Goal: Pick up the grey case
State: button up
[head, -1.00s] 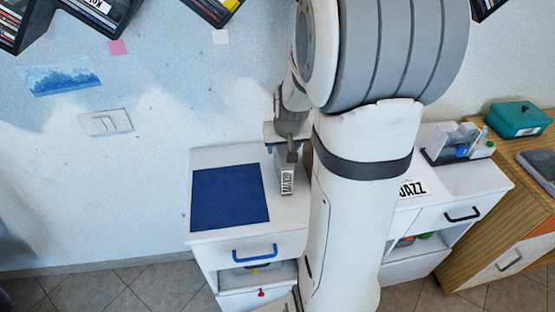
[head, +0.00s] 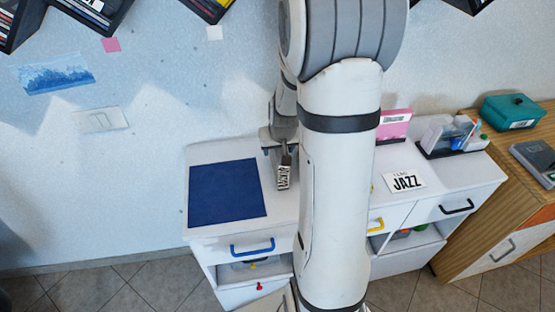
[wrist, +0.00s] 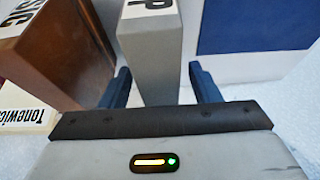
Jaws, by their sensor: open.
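The grey case (wrist: 150,58) stands upright in the wrist view, with a white label bearing black print on its top. My gripper (wrist: 162,85) is open, with one dark blue finger on each side of the case. I cannot tell whether either finger touches it. In the head view my gripper (head: 281,150) is over the white cabinet top, just right of the dark blue mat. A small labelled face (head: 284,178), which seems to be the case, shows below it. My arm hides the area to its right.
The dark blue mat (head: 227,191) lies left of the case. A brown box (wrist: 55,45) stands close to the case in the wrist view. A pink box (head: 394,123), a JAZZ card (head: 405,181) and a clear holder (head: 450,137) are right of my arm. A teal box (head: 512,112) is farther right.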

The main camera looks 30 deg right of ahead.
jog(key=shift+f, duration=0.2)
dwell(0.5)
jog(key=c, duration=1.2)
